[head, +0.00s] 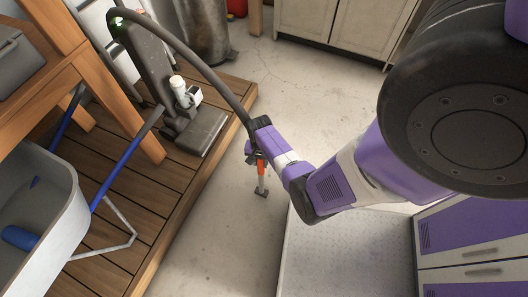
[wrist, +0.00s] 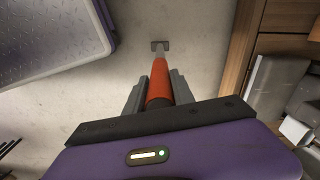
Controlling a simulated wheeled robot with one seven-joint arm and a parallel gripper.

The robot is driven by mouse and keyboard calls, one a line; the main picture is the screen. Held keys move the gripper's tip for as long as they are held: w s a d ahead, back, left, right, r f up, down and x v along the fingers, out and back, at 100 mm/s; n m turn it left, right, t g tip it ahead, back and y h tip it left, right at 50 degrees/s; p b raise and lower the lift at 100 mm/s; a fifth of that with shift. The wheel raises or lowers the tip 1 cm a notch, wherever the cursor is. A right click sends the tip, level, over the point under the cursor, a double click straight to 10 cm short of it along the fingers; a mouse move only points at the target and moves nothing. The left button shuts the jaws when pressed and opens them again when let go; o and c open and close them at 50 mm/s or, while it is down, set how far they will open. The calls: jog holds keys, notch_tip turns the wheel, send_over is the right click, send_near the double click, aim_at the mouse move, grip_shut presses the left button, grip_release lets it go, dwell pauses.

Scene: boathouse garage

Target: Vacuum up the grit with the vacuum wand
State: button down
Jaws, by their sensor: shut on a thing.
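My gripper (wrist: 160,92) is shut on the orange grip of the vacuum wand (wrist: 158,80) in the wrist view. The wand points away from the gripper, and its grey tube ends in a small flat nozzle over the pale concrete floor. In the head view the wand (head: 261,170) hangs below my gripper (head: 260,160), nozzle down, near the floor; I cannot tell if it touches. The dark vacuum body (head: 160,75) stands on the wooden deck, with a dark hose (head: 195,62) arching toward my gripper. I cannot make out any grit for certain.
The wooden deck's edge (head: 190,215) runs left of the wand. A grey wheelbarrow-like tub (head: 75,215) with blue handles and a wooden bench (head: 75,70) stand at left. Cabinets (head: 345,28) stand at the back. Open concrete lies around the wand.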

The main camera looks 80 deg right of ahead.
jog(key=shift+w+a+f+b, duration=0.2)
jog(key=shift+a+f+b, duration=0.35)
jog(key=shift+f, duration=0.25)
jog(key=shift+w+a+f+b, duration=0.15)
jog(key=shift+a+f+b, duration=0.35)
jog(key=shift+f, duration=0.3)
jog(key=shift+f+b, duration=0.4)
jog(key=shift+f, duration=0.3)
dwell(0.6)
jog(key=s+d+b, duration=0.2)
jog(key=d+b, duration=0.2)
jog(key=d, duration=0.6)
jog(key=shift+s+r+b, duration=0.15)
jog(key=shift+s+b, duration=0.1)
jog(key=shift+b, duration=0.15)
dwell(0.4)
